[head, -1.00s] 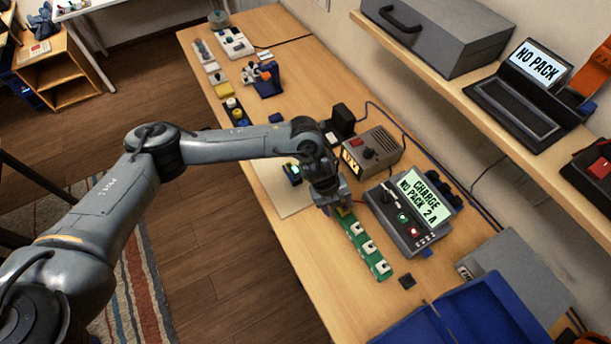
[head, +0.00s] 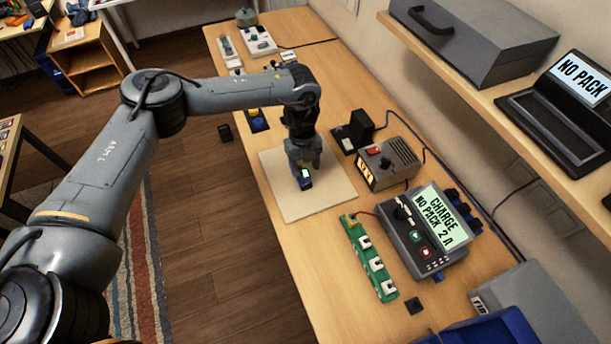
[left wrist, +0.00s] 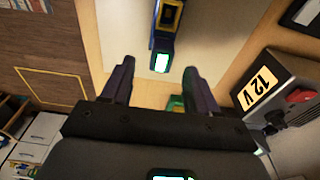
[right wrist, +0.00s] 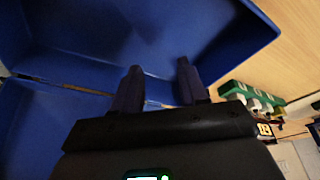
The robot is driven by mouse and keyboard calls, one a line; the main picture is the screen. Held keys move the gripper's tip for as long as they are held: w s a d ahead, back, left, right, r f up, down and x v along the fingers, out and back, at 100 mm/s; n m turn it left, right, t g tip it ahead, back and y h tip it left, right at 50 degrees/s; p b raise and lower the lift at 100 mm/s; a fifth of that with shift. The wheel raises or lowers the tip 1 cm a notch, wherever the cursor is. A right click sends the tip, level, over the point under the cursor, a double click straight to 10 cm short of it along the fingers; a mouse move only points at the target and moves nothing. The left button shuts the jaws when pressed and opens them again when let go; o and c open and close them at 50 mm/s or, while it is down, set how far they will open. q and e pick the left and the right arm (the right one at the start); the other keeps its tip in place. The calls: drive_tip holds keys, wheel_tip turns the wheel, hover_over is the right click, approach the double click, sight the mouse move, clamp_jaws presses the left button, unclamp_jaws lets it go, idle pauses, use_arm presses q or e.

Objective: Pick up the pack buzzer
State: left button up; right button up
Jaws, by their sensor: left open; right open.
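The pack buzzer (head: 305,182) appears to be the small dark device with a lit green-white screen on the pale mat (head: 334,194). In the left wrist view the buzzer (left wrist: 164,30) shows a blue-black body with yellow on top, just beyond the fingertips and roughly centred between them. My left gripper (head: 304,163) is open and empty above the mat, close to the buzzer and partly covering it in the head view. My right gripper (right wrist: 159,68) is open and empty, over a blue bin (right wrist: 225,45); it is out of the head view.
A 12 V box (head: 388,163) and a charger reading NO PACK (head: 425,230) stand right of the mat. A green strip with white pieces (head: 370,262) lies in front. A black block (head: 360,125) stands behind. The mat's front part is clear.

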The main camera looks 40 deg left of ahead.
sight(305, 173)
use_arm(q)
drive_tip(key=shift+d+f, duration=0.15)
drive_tip(key=shift+f, duration=2.5)
drive_tip(key=c, duration=1)
drive_tip(key=shift+r, duration=0.1)
drive_tip(key=shift+r, duration=0.7)
wheel_tip(305, 173, up, 2)
drive_tip(key=shift+r, duration=0.25)
drive_tip(key=s+d+r, duration=0.1)
drive_tip(key=d+r, duration=0.1)
drive_tip(key=d, duration=0.1)
drive_tip(key=s+d+r, duration=0.1)
drive_tip(key=d+r, duration=0.1)
drive_tip(key=d, duration=0.2)
drive_tip(key=s+d+r, duration=0.2)
drive_tip(key=d+r, duration=0.1)
drive_tip(key=d, duration=0.1)
drive_tip(key=shift+c, duration=0.2)
